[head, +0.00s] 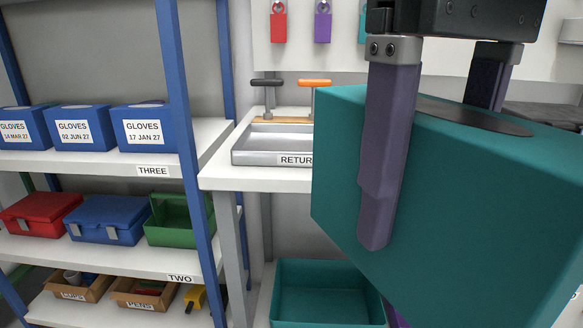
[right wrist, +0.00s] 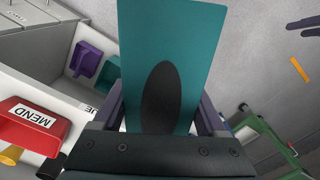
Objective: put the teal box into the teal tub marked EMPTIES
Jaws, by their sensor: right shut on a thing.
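The teal box (head: 460,215) is large and close in the head view, on the right. My right gripper (head: 425,165) is shut on it, with one purple finger against its near face and the other mostly hidden behind it. In the right wrist view the teal box (right wrist: 172,60) lies between the fingers, with a dark oval on its face. An open teal tub (head: 325,295) stands low, below and to the left of the held box. No marking shows on it, and the box hides part of its right side. My left gripper is not seen in the head view.
A shelf unit with a blue post (head: 190,150) holds glove boxes, cases and cartons on the left. A grey tray (head: 272,155) with RETUR... on it sits on a white bench above the tub. The right wrist view shows a red MEND bin (right wrist: 30,125) and a green frame (right wrist: 275,145).

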